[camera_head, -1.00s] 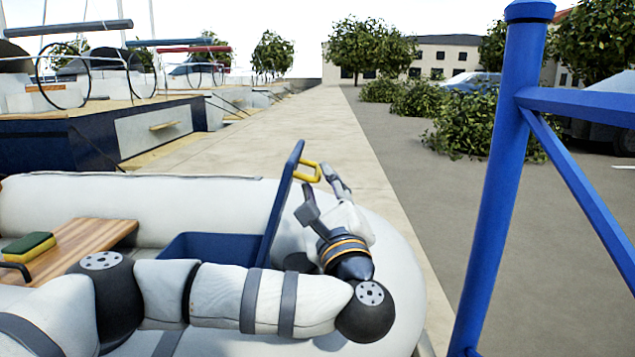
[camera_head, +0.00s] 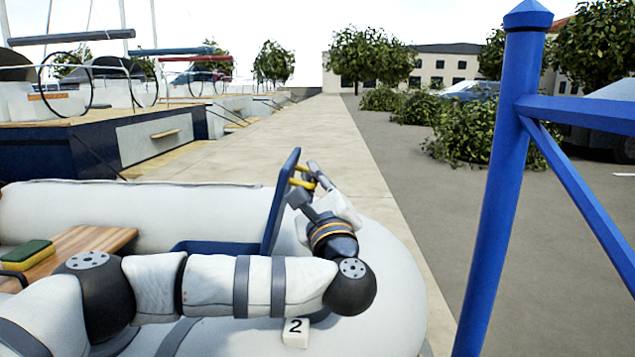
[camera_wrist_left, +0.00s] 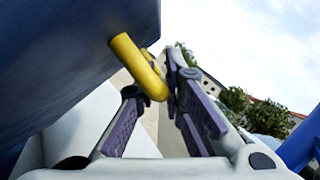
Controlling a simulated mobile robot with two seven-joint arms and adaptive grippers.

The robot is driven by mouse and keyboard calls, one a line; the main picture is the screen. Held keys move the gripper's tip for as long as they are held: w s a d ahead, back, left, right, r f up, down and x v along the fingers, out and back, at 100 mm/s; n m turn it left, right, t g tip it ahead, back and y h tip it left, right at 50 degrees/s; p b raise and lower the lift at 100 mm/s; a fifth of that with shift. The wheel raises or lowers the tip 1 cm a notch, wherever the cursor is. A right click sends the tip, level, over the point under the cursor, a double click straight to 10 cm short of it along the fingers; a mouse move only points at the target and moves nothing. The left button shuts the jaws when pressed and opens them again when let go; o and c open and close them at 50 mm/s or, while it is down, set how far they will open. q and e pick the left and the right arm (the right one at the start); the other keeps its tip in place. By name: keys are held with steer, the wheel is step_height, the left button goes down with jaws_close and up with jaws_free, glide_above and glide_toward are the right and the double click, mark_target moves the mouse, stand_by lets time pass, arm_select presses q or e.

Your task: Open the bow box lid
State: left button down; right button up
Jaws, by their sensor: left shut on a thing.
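The bow box lid (camera_head: 281,205) is a flat blue panel in the head view, standing steeply raised with its top leaning a little right. A yellow handle (camera_head: 300,184) sticks out from its right face near the top. My left gripper (camera_head: 308,186) is at this handle, to the right of the lid, shut on it. In the left wrist view the handle (camera_wrist_left: 137,65) passes between the fingers of the gripper (camera_wrist_left: 158,84), and the lid (camera_wrist_left: 75,60) fills the upper left. The blue box (camera_head: 215,246) shows only as a strip; my left arm hides the rest. My right gripper is out of view.
The box is in a pale inflatable boat (camera_head: 130,212). A wooden seat (camera_head: 88,245) with a green and yellow sponge (camera_head: 27,254) lies left. A white tag marked 2 (camera_head: 296,332) shows below my arm. A blue post (camera_head: 500,180) stands at right.

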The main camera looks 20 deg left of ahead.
arm_select(q)
steer(key=a, duration=0.1)
steer(key=a+r, duration=0.1)
steer(key=s+a, duration=0.1)
steer(key=shift+a+r, duration=0.2)
steer(key=shift+r, duration=0.05)
steer(key=c, duration=1.7)
jaws_free()
steer(key=v, duration=0.7)
steer(key=shift+s+d, duration=0.15)
steer(key=shift+s, duration=0.1)
steer(key=shift+f, duration=0.1)
